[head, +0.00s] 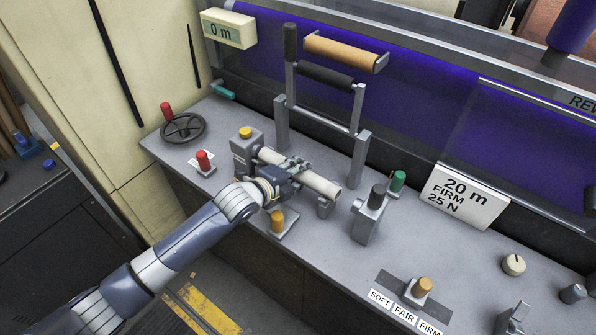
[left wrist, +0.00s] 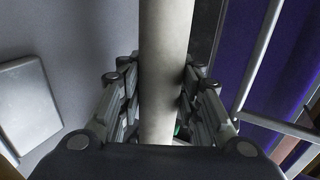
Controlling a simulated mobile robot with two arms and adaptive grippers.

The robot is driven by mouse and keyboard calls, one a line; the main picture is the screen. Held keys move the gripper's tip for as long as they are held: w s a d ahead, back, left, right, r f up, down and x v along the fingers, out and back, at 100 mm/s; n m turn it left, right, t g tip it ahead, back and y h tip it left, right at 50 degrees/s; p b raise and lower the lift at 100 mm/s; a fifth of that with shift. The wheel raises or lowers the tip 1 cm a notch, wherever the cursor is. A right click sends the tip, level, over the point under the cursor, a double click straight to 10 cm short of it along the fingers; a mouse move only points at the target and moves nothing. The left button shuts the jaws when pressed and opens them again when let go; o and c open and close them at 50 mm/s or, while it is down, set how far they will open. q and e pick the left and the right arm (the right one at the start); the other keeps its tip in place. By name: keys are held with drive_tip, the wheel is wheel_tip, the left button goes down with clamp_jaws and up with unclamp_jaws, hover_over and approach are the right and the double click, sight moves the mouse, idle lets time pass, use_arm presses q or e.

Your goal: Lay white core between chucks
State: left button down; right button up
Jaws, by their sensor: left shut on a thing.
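A white core (head: 318,183) lies slanted over the grey bench, its left end close to a grey chuck block (head: 241,158) with a yellow button. Its right end is near a small grey support (head: 325,207) and short of a second grey block (head: 366,222) with a black knob. My left gripper (head: 290,170) is shut around the middle of the core. In the left wrist view the core (left wrist: 165,40) runs lengthwise between the two fingers (left wrist: 160,85). Contact at the core's ends cannot be told. My right gripper is not in view.
A grey swing frame (head: 327,118) with a black roller stands behind the core, below a tan roll (head: 345,52). A black handwheel (head: 183,128), a red knob (head: 204,159) and a yellow knob (head: 277,221) are nearby. A sign (head: 464,196) stands right.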

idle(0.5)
use_arm(q)
drive_tip(key=c, duration=1.1)
unclamp_jaws()
drive_tip(key=shift+f, duration=0.1)
drive_tip(key=shift+o, duration=0.2)
drive_tip(key=shift+s, duration=0.1)
drive_tip(key=v, duration=1.2)
